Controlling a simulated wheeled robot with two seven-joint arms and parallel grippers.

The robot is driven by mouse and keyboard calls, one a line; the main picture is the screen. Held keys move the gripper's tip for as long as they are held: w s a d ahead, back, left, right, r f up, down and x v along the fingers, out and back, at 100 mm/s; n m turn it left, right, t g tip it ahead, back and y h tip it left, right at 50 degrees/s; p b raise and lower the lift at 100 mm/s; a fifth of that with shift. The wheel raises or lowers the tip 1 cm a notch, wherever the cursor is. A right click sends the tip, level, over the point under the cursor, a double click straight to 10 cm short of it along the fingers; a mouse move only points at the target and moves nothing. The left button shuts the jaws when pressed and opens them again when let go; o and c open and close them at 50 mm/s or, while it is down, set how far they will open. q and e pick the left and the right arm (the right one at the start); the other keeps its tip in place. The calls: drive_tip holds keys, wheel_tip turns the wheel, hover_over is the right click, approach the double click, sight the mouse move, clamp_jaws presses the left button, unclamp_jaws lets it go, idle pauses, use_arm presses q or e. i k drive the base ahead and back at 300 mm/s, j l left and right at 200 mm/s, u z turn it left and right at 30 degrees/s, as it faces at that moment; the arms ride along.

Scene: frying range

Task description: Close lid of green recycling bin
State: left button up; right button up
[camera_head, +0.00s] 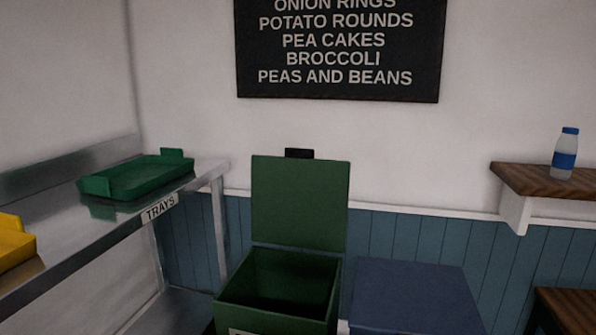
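The green recycling bin (279,314) stands at the bottom middle of the head view, below the wall. Its lid (300,204) is open and stands upright at the back edge of the bin, with a dark tab (299,153) on its top edge. The inside of the bin is dark and looks empty as far as it shows. The bin's lower part is cut off by the frame. Neither of my grippers is in view.
A blue bin with a closed top (414,296) stands right of the green one. A metal tray counter (110,230) with a green tray (136,178) and a yellow tray (14,243) is at left. A wooden shelf (540,183) with a bottle (565,155) is at right.

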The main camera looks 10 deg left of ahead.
sight(299, 200)
drive_tip(key=i+l+z, duration=0.15)
drive_tip(key=i+l, duration=0.6)
drive_tip(key=i, duration=0.15)
drive_tip(key=i+l, duration=0.1)
drive_tip(key=l, duration=0.2)
drive_tip(key=i+l+z, duration=0.1)
drive_tip(key=l, duration=0.2)
drive_tip(key=i+l, duration=0.15)
drive_tip(key=l, duration=0.15)
